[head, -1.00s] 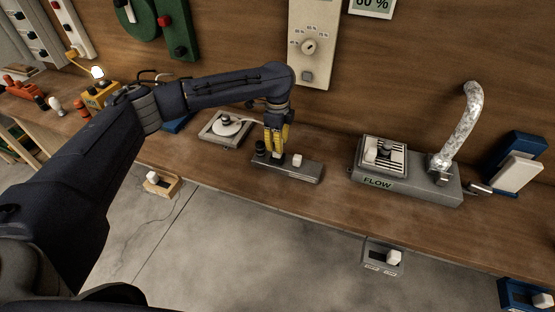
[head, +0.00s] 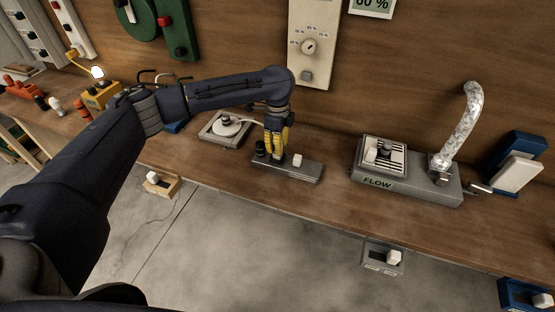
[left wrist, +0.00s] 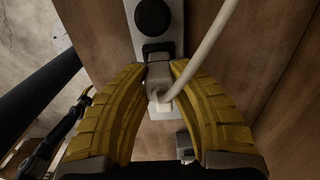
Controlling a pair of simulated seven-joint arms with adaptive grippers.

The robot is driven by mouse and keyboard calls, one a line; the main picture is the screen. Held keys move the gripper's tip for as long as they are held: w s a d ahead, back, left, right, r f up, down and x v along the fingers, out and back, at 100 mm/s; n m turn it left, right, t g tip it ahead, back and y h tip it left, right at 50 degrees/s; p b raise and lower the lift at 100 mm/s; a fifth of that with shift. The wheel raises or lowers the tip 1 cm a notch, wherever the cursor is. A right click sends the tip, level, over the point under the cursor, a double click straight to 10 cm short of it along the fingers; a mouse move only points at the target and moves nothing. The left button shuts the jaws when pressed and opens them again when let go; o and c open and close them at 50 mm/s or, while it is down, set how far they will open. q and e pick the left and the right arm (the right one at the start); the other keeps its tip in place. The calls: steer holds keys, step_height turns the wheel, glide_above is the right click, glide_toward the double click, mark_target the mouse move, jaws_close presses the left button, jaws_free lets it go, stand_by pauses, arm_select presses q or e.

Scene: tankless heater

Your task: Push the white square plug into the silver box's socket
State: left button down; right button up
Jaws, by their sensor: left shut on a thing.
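The silver box (head: 310,172) lies on the workbench, with a black knob (head: 260,147) at its left end and a white block (head: 297,160) on top. My left gripper (head: 278,158) is over it, shut on the plug (left wrist: 158,76), which looks grey in shadow in the left wrist view. The plug is at the dark socket (left wrist: 157,50), beside the knob. The fingers hide much of it, so I cannot tell how deep it sits. What looks like my right gripper (left wrist: 85,98) shows small in the left wrist view, its jaws unclear.
A white cord (left wrist: 205,55) runs from the plug; in the head view it leads toward a grey base with a round disc (head: 227,127). The grey FLOW unit (head: 420,186) with a pipe stands to the right. Bare bench lies between it and the silver box.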

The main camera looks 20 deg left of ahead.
arm_select(q)
steer(key=shift+f, duration=0.5)
stand_by(0.6)
steer(key=c, duration=1.1)
jaws_free()
step_height(320, 180, up, 12)
